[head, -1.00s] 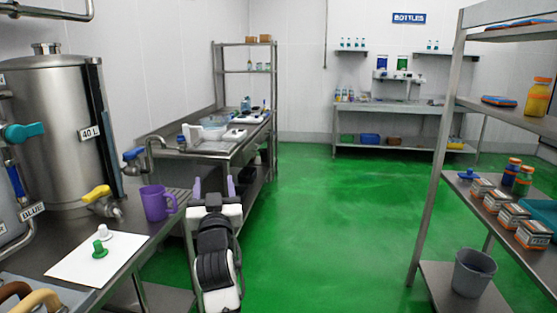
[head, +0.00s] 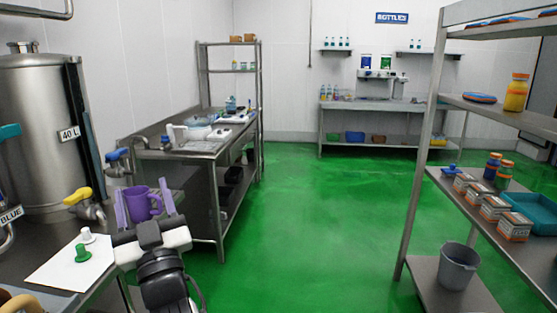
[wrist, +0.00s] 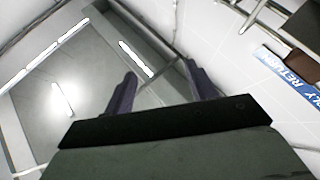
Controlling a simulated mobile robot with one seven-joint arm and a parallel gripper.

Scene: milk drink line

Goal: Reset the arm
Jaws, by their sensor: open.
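My gripper (head: 145,207) is at the lower left of the head view, with its two purple fingers apart and nothing visible between them. Behind it, partly hidden by the fingers, a purple mug (head: 142,203) stands at the edge of the steel counter; I cannot tell how far apart they are. In the wrist view my gripper (wrist: 160,85) is also open, its fingers pointing at a grey steel surface and white walls.
The left counter holds a steel tank (head: 42,135), a yellow-handled tap (head: 85,200), a white sheet (head: 55,265) and a green stopper (head: 82,253). A shelf rack with boxes (head: 467,184) and a grey bucket (head: 457,267) stands right. Green floor (head: 320,220) is clear between.

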